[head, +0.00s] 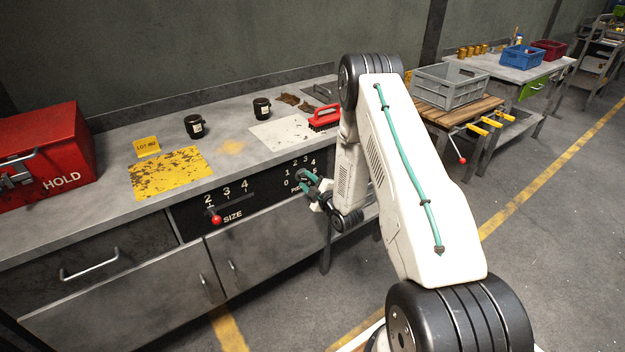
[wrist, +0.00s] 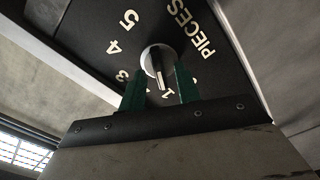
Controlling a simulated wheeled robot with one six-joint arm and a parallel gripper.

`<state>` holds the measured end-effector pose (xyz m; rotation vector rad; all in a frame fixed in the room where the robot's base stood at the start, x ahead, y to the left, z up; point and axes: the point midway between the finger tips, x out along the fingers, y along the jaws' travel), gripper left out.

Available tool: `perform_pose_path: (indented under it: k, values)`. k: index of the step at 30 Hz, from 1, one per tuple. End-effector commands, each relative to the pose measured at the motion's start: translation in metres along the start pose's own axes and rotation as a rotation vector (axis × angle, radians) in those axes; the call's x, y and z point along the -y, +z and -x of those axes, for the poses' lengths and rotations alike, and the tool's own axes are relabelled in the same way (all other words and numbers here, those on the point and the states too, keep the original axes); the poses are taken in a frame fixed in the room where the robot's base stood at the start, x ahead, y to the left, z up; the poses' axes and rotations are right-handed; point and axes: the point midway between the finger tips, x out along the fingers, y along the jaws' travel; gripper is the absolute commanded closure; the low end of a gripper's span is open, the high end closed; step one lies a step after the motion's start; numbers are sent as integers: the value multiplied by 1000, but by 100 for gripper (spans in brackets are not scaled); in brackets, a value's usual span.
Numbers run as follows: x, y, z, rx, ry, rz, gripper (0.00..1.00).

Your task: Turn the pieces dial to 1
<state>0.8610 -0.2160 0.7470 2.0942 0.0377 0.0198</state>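The pieces dial (wrist: 157,62) is a round pale knob with a light bar, on a black panel with white numbers and the word PIECES. In the wrist view its bar points down the picture, close to the 1 (wrist: 167,94). The 5, 4 and part of the 3 show; other marks are hidden behind the fingers. My gripper (wrist: 160,90) has its two green fingers on either side of the knob's bar, with gaps showing; contact is not visible. In the head view my gripper (head: 309,180) is at the panel and covers the knob.
A grey crate (head: 452,86) stands to the right.

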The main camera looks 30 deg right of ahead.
Motion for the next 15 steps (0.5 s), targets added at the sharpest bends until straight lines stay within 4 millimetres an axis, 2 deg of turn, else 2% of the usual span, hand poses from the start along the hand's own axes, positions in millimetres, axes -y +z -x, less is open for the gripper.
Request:
perform_pose_path:
  k: [9,15]
  values:
    - [0,1,53,5,0,-1,67]
    - [0,1,70,3,0,-1,67]
